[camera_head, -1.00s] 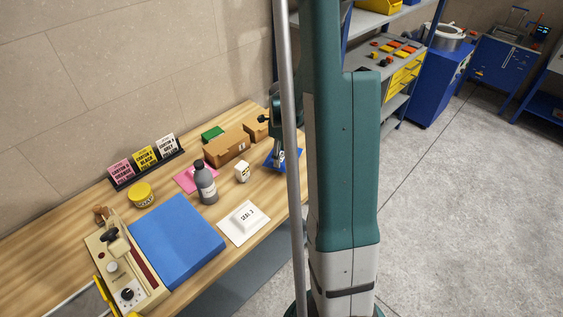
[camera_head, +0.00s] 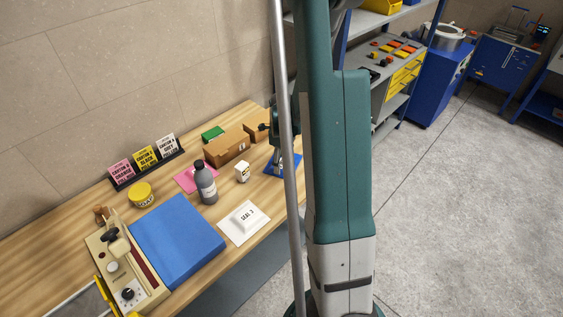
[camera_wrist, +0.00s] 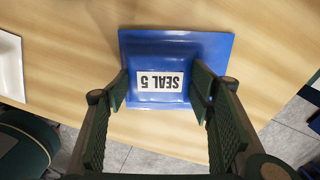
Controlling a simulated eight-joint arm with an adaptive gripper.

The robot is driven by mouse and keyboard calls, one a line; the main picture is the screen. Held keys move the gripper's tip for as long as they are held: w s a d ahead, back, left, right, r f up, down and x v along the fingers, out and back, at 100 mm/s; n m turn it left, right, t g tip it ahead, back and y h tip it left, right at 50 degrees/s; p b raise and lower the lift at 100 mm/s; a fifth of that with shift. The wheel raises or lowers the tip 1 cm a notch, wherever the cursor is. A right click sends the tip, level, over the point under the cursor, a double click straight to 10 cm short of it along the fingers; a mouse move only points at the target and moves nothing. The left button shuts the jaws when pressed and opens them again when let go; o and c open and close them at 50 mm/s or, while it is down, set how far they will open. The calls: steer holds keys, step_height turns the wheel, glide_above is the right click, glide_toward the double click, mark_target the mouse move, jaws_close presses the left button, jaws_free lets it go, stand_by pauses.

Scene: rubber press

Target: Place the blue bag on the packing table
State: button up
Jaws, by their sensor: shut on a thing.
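The blue bag (camera_wrist: 175,46), a flat pouch with a raised middle and a white "SEAL 5" label, lies between the fingers of my gripper (camera_wrist: 161,88) in the wrist view. My gripper is shut on its raised middle, one finger at each side. In the head view the blue bag (camera_head: 291,163) shows partly behind a grey pole, at the right end of the wooden table (camera_head: 62,231). It is at or close over the tabletop; I cannot tell if it touches. My arm hides part of that end.
A white "SEAL 3" bag (camera_head: 244,222), a grey bottle (camera_head: 206,187), a small white box (camera_head: 242,172), a pink bag (camera_head: 188,180) and cardboard boxes (camera_head: 227,147) stand left of my gripper. A large blue pad (camera_head: 176,238) and a sealing machine (camera_head: 125,268) are farther left.

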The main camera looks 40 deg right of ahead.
steer(key=shift+f, duration=0.15)
steer(key=o, duration=1)
steer(key=shift+c, duration=0.2)
steer(key=shift+r, duration=0.2)
step_height(320, 180, up, 12)
stand_by(0.3)
stand_by(0.8)
